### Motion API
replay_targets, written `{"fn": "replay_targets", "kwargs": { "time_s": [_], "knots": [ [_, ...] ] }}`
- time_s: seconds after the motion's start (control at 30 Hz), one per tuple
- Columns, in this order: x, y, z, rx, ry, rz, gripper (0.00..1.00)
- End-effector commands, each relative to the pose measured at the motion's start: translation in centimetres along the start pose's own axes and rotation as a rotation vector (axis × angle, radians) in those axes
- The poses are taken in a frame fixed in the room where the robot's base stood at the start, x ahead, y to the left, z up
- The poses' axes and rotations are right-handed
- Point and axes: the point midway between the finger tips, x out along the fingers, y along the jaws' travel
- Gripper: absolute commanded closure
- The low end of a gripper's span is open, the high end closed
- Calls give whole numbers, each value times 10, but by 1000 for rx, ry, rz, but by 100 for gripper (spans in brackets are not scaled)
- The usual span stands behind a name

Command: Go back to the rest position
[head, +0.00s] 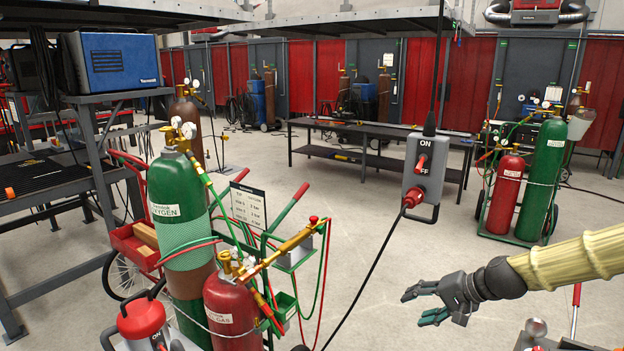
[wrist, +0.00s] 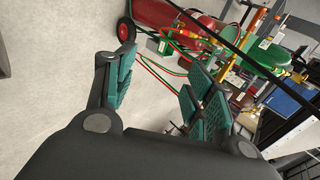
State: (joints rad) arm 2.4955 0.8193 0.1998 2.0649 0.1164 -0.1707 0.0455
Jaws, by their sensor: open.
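My gripper (head: 414,308) is at the lower right of the head view, at the end of my yellow-sleeved arm, with its fingers pointing left. Its two green-padded fingers are apart, with nothing between them. In the wrist view, the open gripper (wrist: 158,82) shows pale floor between its fingers. A grey switch box (head: 424,168) marked ON and OFF hangs on a cable above and behind my gripper, apart from it. Its red switch (head: 421,163) is on the front face. A red plug with a black cable is at its lower left.
A cart with a green oxygen cylinder (head: 178,215) and a red gas cylinder (head: 232,312) stands left of my gripper. Another green cylinder (head: 543,178) stands at the right. A dark table (head: 375,135) is behind. Floor between is clear except for the cable.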

Motion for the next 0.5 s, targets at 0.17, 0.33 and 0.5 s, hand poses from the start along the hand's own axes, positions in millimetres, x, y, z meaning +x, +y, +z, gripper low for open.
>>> {"fn": "replay_targets", "kwargs": {
  "time_s": [0.17,0.33,0.5],
  "knots": [
    [54,69,44,-38,-12,161,46],
    [90,132,89,-89,-27,297,46],
    [113,194,138,-155,-51,420,46]
  ]
}}
